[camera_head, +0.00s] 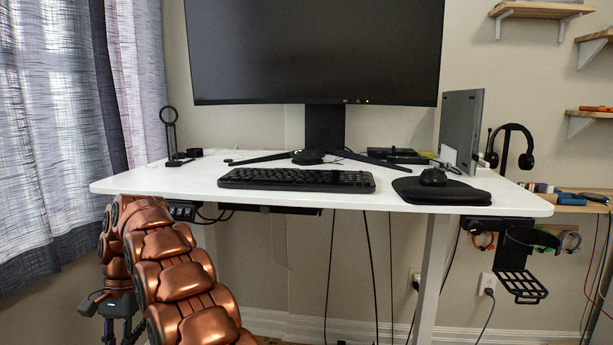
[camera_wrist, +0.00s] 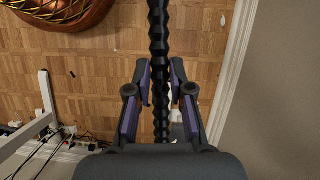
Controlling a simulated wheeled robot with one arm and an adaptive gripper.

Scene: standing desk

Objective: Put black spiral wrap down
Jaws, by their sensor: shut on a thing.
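The black spiral wrap (camera_wrist: 158,45) is a long, ribbed black strand in the wrist view. It runs from the top edge down between the two fingers of my gripper (camera_wrist: 161,82). My gripper is shut on it and holds it above a wooden floor. The wrap's far end leaves the picture at the top, and its near end is hidden by the gripper body. In the head view my copper arm is at the lower left, below and in front of the desk's left end. I cannot make out the wrap there.
The white desk (camera_head: 300,203) holds a keyboard (camera_head: 297,180), a mouse pad (camera_head: 441,192), a monitor (camera_head: 315,55) and a laptop (camera_head: 461,125). Its left front corner is mostly clear. Curtains (camera_head: 60,130) hang at left.

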